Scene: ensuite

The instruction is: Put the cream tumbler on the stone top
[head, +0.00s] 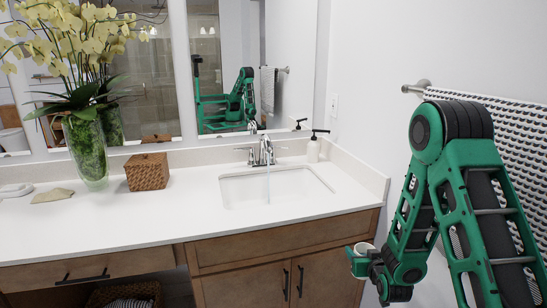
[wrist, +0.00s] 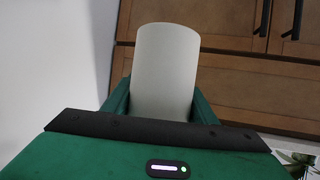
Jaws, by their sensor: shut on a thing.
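The cream tumbler (wrist: 165,70) stands between the green fingers of my gripper (wrist: 160,105) in the wrist view, and the gripper is shut on it. In the head view the tumbler (head: 364,248) shows only as a small pale rim above my gripper (head: 362,262). Both are in front of the cabinet's right end, lower than the counter. The white stone top (head: 140,218) runs along the wall, to the left of and above my gripper, with its front right part bare.
A sink (head: 270,187) with a faucet (head: 265,150) is set in the top. A soap dispenser (head: 315,147), woven box (head: 147,171) and orchid vase (head: 88,150) stand along the back. A towel (head: 505,150) hangs at right, behind my arm.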

